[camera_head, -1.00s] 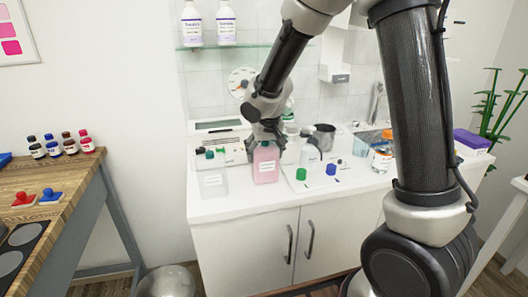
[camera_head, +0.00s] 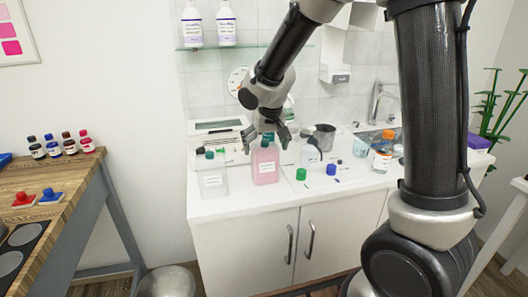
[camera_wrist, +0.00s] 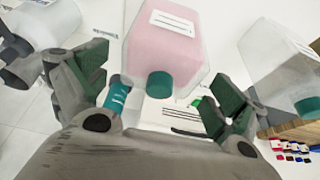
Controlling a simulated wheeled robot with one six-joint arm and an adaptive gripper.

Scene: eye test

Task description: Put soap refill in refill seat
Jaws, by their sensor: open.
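A pink-filled bottle (camera_head: 265,166) with a dark green cap stands upright on the white counter; it also shows in the wrist view (camera_wrist: 165,40). A clear, empty-looking bottle (camera_head: 212,182) with a green cap stands to its left; it is at the right in the wrist view (camera_wrist: 280,65). Their labels are too small to read, so I cannot tell which one is the soap refill. My gripper (camera_head: 266,141) is open above the pink bottle, its fingers spread to either side of the cap with nothing between them. I cannot pick out the refill seat with certainty.
A white dispenser (camera_head: 336,62) hangs on the tiled wall. Green (camera_head: 301,174) and blue (camera_head: 331,169) caps lie right of the pink bottle. The counter's front strip is clear.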

